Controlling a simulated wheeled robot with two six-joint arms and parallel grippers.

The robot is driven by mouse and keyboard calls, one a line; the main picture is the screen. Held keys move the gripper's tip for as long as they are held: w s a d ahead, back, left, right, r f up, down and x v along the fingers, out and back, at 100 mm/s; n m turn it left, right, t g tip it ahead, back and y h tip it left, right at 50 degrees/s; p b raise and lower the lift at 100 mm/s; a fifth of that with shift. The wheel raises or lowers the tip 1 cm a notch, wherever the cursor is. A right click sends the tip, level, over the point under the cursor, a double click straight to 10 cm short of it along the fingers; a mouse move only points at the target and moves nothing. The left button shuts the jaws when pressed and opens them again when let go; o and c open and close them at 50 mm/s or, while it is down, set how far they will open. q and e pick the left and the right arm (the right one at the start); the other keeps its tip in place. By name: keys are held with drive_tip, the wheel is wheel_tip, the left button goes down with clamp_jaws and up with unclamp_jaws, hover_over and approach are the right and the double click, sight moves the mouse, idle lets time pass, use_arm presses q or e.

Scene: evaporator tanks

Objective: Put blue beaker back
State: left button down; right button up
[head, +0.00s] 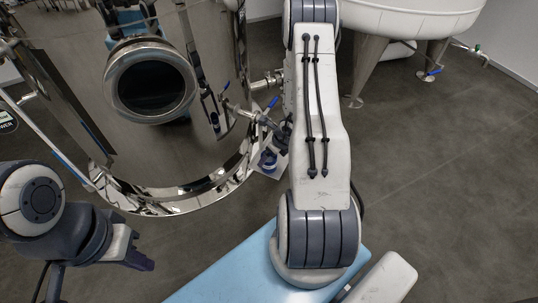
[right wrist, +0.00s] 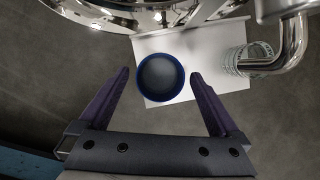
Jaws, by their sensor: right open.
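The blue beaker (right wrist: 160,77) is seen from above in the right wrist view, as a round dark blue rim over the white shelf (right wrist: 208,44). My right gripper (right wrist: 160,80) is open, with one finger on each side of the beaker and a gap between each finger and the rim. In the head view the blue beaker (head: 268,161) is small, on the white shelf (head: 278,170) beside the steel tank. My right arm hides much of this area there. My left gripper (head: 147,262) hangs at the lower left, away from the beaker; its jaw gap is unclear.
A clear marked beaker (right wrist: 247,58) stands close to the right of the blue one, by a bent steel pipe (right wrist: 291,45). The large steel tank (head: 215,60) borders the shelf. A white tank (head: 405,15) on legs stands at the back right. Grey floor lies open at right.

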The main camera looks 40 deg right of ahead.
drive_tip(key=a+p+v, duration=0.1)
drive_tip(key=p+v, duration=0.4)
drive_tip(key=v, duration=0.6)
drive_tip(key=w+a+r+n+y, duration=0.1)
drive_tip(key=w+a+r+n, duration=0.25)
drive_tip(key=a, duration=0.25)
drive_tip(key=w+a+r+n+y, duration=0.2)
drive_tip(key=w+a+r+n, duration=0.1)
drive_tip(key=a+r+n, duration=0.25)
drive_tip(key=s+a+r+n+y, duration=0.1)
drive_tip(key=a+r+n, duration=0.15)
drive_tip(key=a, duration=0.25)
drive_tip(key=s+a+r+n+g, duration=0.1)
drive_tip(key=a+r+n, duration=0.1)
drive_tip(key=a+n, duration=0.25)
drive_tip(key=s+a+r+n+y, duration=0.1)
drive_tip(key=a+r+n, duration=0.15)
drive_tip(key=a, duration=0.35)
drive_tip(key=s+a+r+n+g, duration=0.3)
drive_tip(key=s+a+r+n, duration=0.1)
drive_tip(key=s+a+n, duration=0.5)
drive_tip(key=s+d+r+n+h, duration=0.1)
drive_tip(key=s+r+n+h, duration=0.1)
drive_tip(key=s+n, duration=0.3)
drive_tip(key=s+d+r+n+h, duration=0.1)
drive_tip(key=s+n+h, duration=0.1)
drive_tip(key=s+n, duration=0.4)
drive_tip(key=shift+d+r+n+h, duration=0.15)
drive_tip(key=shift+r+n+h, duration=0.2)
drive_tip(key=shift+n, duration=1.2)
